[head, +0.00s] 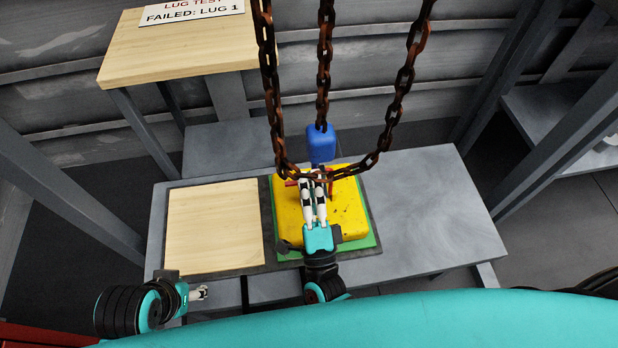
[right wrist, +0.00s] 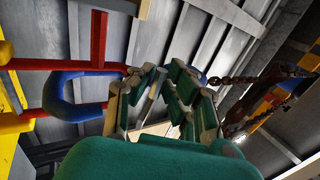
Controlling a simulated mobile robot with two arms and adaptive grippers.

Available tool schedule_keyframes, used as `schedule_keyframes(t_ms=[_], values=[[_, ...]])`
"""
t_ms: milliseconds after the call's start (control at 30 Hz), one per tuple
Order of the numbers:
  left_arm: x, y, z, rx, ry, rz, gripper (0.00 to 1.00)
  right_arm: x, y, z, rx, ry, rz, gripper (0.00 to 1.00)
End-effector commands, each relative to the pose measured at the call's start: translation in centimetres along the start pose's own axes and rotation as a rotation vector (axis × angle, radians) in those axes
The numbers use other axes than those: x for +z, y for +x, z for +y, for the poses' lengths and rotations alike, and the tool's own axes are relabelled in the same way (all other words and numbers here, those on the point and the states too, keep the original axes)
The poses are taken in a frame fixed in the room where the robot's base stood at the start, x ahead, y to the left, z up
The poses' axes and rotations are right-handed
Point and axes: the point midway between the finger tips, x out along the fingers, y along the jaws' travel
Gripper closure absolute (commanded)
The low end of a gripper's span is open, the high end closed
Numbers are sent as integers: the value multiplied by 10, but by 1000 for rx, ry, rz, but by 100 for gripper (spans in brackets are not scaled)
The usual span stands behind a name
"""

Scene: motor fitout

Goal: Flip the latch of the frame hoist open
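The frame hoist's rusty chains (head: 324,75) hang from above; the front one loops low over the yellow block (head: 350,215). A blue block (head: 320,143) shows at the end of the middle chain. In the right wrist view, a blue curved hook-like part (right wrist: 62,100) lies by red bars (right wrist: 98,40); I cannot tell which piece is the latch. My right gripper (head: 314,180) is over the yellow block, close to the chain loop. Its fingers (right wrist: 160,88) are apart with nothing clearly between them. My left gripper (head: 200,293) is low at the left, away from the hoist; its opening is unclear.
The yellow block sits on a green plate (head: 368,240) on the grey bench (head: 430,200). A pale wooden board (head: 212,225) lies left of it. A wooden-topped stand (head: 180,55) with a sign (head: 190,12) is at the back left. The bench's right side is clear.

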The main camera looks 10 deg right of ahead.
Motion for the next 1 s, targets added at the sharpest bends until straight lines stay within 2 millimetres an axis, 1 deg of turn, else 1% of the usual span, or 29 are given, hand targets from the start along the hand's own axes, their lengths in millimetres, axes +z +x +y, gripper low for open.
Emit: schedule_keyframes(t_ms=[267,367,467,800,900,1000], values=[[0,0,0,0,0,1,62,0,3,-4,-11,0,2,79],[-1,0,0,1,0,1,62,0,-1,-4,-11,0,1,79],[-1,0,0,1,0,1,62,0,-13,-3,-9,-1,1,79],[-1,0,0,0,0,1,62,1,-84,-2,-6,-1,-1,79],[-1,0,0,0,0,1,62,0,-100,-1,-6,-2,-1,79],[-1,0,0,0,0,1,62,0,-111,-1,-8,-1,0,79]])
